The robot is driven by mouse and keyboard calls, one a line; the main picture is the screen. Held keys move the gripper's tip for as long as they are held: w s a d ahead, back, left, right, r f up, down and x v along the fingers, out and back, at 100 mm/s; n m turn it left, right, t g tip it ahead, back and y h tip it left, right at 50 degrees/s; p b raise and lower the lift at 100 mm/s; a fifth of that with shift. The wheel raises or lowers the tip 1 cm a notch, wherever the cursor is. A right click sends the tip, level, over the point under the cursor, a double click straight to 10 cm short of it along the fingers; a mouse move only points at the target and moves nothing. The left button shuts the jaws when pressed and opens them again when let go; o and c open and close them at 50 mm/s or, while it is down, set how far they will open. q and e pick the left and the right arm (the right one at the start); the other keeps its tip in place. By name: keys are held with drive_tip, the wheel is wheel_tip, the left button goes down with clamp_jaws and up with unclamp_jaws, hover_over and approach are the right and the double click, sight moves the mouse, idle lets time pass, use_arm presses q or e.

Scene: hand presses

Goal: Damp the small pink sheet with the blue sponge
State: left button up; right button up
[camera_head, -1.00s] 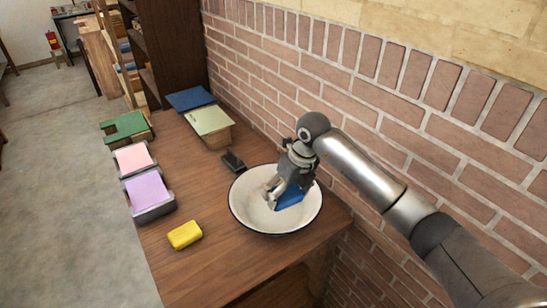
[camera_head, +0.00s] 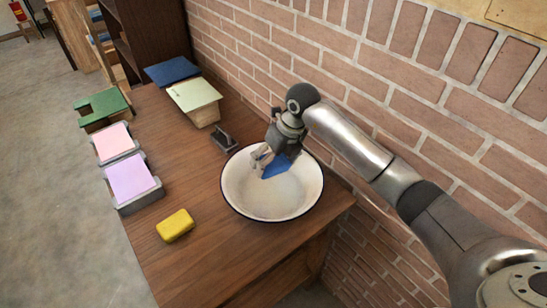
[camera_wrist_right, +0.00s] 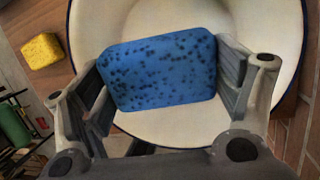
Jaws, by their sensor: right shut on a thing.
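The blue sponge (camera_wrist_right: 158,72), with dark pores, is held between the fingers of my right gripper (camera_wrist_right: 165,85) in the right wrist view. In the head view my right gripper (camera_head: 266,160) is over the far part of the white basin (camera_head: 262,208), and the sponge (camera_head: 277,167) shows beside its fingers. I cannot tell whether the sponge touches the basin. The small pink sheet (camera_head: 111,142) lies on a grey tray at the left edge of the table, well left of the gripper. A larger lilac sheet (camera_head: 130,178) lies on a tray in front of it. My left gripper is out of view.
A yellow sponge (camera_head: 175,225) lies on the wooden table (camera_head: 210,265) left of the basin. A small dark object (camera_head: 224,140) stands behind the basin. A green-topped block (camera_head: 102,107), a pale green-topped box (camera_head: 194,95) and a blue panel (camera_head: 171,72) are farther back. A brick wall (camera_head: 330,75) borders the right.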

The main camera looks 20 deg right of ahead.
sight(274, 170)
wheel_tip(274, 170, down, 3)
drive_tip(key=shift+b, duration=0.95)
drive_tip(key=shift+f+b, duration=0.3)
drive_tip(key=shift+f, duration=0.1)
drive_tip(key=shift+f+b, duration=1.15)
drive_tip(key=shift+f, duration=0.35)
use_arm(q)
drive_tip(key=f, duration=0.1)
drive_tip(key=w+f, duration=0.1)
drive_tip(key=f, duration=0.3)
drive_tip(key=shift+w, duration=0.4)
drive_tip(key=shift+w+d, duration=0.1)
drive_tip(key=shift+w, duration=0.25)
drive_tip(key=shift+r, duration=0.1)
use_arm(e)
drive_tip(key=shift+r, duration=0.15)
use_arm(q)
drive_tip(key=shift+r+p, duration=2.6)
drive_tip(key=shift+p, duration=0.15)
use_arm(e)
drive_tip(key=shift+r, duration=4.25)
drive_tip(key=shift+r, duration=0.1)
